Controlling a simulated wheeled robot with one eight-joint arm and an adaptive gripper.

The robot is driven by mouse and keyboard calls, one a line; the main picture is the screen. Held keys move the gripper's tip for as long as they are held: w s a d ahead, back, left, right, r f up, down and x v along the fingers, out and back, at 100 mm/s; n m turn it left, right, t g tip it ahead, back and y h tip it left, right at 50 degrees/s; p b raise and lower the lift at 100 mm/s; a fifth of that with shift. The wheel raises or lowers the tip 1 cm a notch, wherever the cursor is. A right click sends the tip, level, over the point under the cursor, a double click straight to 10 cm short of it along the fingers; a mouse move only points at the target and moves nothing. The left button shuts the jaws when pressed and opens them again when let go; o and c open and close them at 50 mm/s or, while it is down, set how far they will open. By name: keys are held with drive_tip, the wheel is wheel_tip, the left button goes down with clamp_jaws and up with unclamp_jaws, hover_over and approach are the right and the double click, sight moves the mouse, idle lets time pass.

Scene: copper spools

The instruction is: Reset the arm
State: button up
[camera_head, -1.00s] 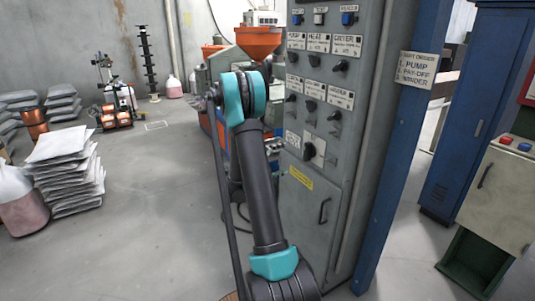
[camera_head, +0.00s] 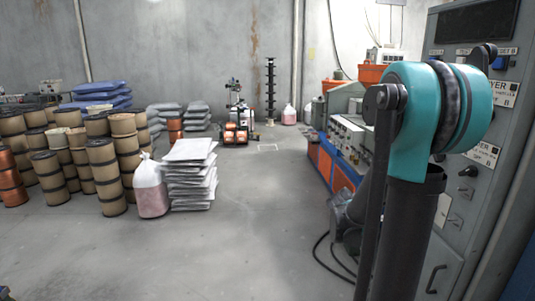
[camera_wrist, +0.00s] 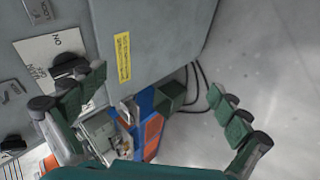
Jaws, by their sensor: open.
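My gripper (camera_wrist: 160,84) is open and empty in the wrist view, its two dark green jointed fingers spread wide. The grey control cabinet (camera_wrist: 165,35) lies beyond it, with a yellow label and a black rotary switch. The left finger overlaps the cabinet face in the picture; I cannot tell how close they are. The right finger is seen against bare floor. In the head view my teal and black arm stands large at the right, in front of the cabinet (camera_head: 444,243). My gripper is not clearly visible there.
An orange and blue machine (camera_head: 342,150) stands behind my arm, with black cables (camera_head: 325,258) on the floor. The middle floor (camera_head: 255,220) is clear.

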drive_tip(key=s+a+f+y, duration=0.2)
drive_tip(key=s+a+y, duration=0.2)
drive_tip(key=s+a, duration=0.3)
drive_tip(key=s+a+f+t+y, duration=0.1)
drive_tip(key=s+a+f+y, duration=0.1)
drive_tip(key=s+a+y, duration=0.2)
drive_tip(key=s+a, duration=0.3)
drive_tip(key=a, duration=0.4)
drive_tip(key=shift+s+a+f+m, duration=0.25)
drive_tip(key=shift+s+m, duration=0.05)
drive_tip(key=shift+s, duration=0.05)
